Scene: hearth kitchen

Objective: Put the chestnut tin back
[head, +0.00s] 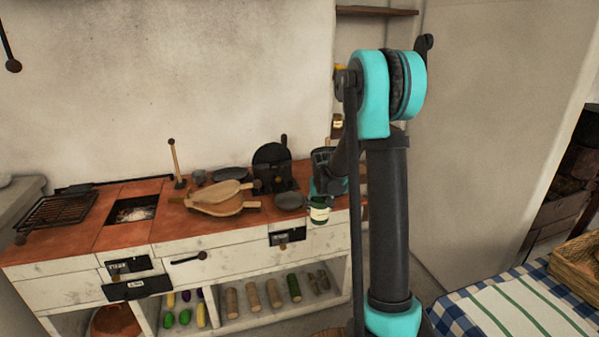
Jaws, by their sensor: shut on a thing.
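My gripper (326,186) is over the right end of the red-tiled counter, partly hidden by my own arm. It is shut on a green tin with a cream label (319,214), which hangs upright below it at the counter's front edge. I take this to be the chestnut tin; its label is too small to read. The contact between the fingers and the tin is hard to make out.
The counter (150,229) holds bellows (217,203), a black pan (289,201), dark plates and a grill rack (58,211). A small jar (337,121) stands on a niche shelf behind my arm. A bare wooden shelf (377,11) is above. A checked-cloth table (500,308) is at right.

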